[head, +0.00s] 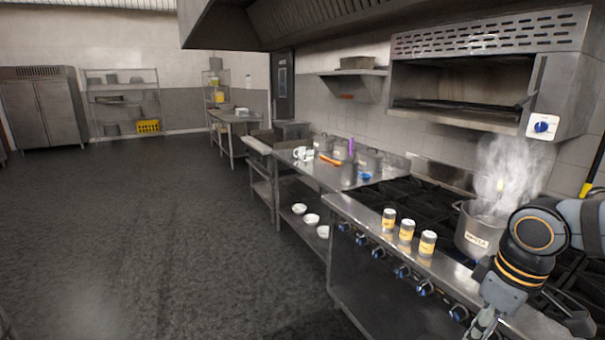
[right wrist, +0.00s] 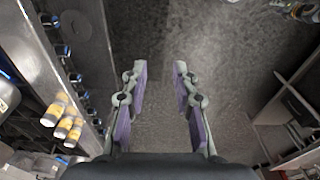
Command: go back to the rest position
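My right gripper (right wrist: 160,100) is open and empty in the right wrist view, its two purple-padded fingers apart over the dark floor beside the stove front. In the head view my right arm comes in at the right, and part of the right gripper (head: 482,325) shows at the bottom edge, in front of the stove. My left gripper is not in either view.
A steaming pot (head: 478,232) stands on the stove (head: 400,192) close to my right arm. Three labelled cans (head: 406,230) stand along the stove's front edge. A steel counter (head: 325,177) adjoins the stove. The floor (head: 150,230) at left is clear.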

